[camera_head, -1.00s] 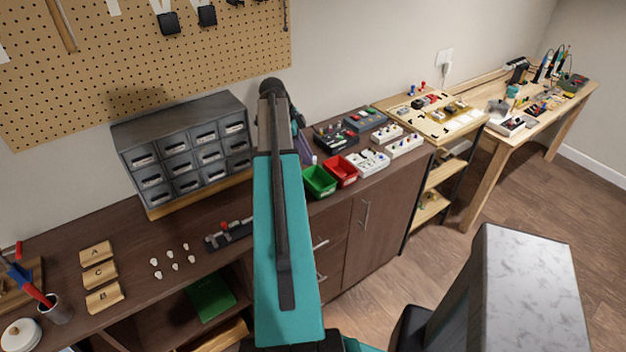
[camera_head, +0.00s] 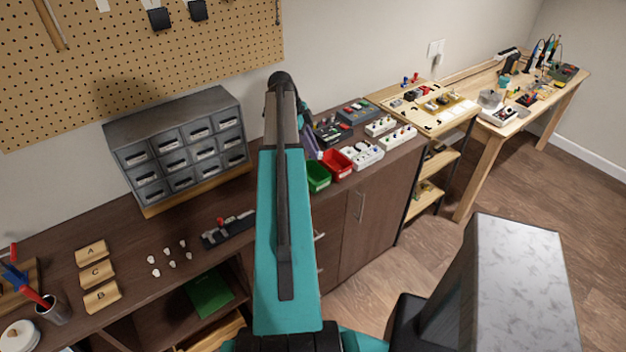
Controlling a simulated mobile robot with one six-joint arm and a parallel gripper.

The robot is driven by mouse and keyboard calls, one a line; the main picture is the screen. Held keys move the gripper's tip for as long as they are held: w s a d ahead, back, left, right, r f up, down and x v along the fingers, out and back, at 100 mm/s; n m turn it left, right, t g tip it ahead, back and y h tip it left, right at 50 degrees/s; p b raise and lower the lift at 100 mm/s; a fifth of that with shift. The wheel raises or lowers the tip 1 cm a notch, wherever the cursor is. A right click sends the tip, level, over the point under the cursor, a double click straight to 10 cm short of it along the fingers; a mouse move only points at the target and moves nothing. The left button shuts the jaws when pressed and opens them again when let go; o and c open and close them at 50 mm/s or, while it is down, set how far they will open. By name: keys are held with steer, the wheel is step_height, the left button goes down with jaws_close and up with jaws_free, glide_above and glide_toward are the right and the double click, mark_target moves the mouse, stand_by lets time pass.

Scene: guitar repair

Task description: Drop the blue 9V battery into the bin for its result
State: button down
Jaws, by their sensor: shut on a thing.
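A green bin (camera_head: 318,177) and a red bin (camera_head: 337,163) stand side by side on the dark brown cabinet top, just right of my raised arm. My arm covers part of the green bin's left side. My gripper is hidden behind my arm, and so is whatever is in it. A thin grey-violet piece (camera_head: 310,147) shows at the arm's right edge above the green bin; I cannot tell what it is. I cannot make out the blue 9V battery.
White blocks with small parts (camera_head: 362,157) and dark trays (camera_head: 334,132) stand right of and behind the bins. A grey drawer unit (camera_head: 176,147) stands left of my arm. Lettered wooden blocks (camera_head: 97,273) and small white pieces lie at the front left.

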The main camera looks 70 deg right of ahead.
steer(key=shift+f+b, duration=0.75)
steer(key=shift+f, duration=1.75)
steer(key=c, duration=1.5)
jaws_free()
steer(key=shift+r, duration=0.1)
steer(key=shift+b+v, duration=2.1)
steer(key=shift+v, duration=4.7)
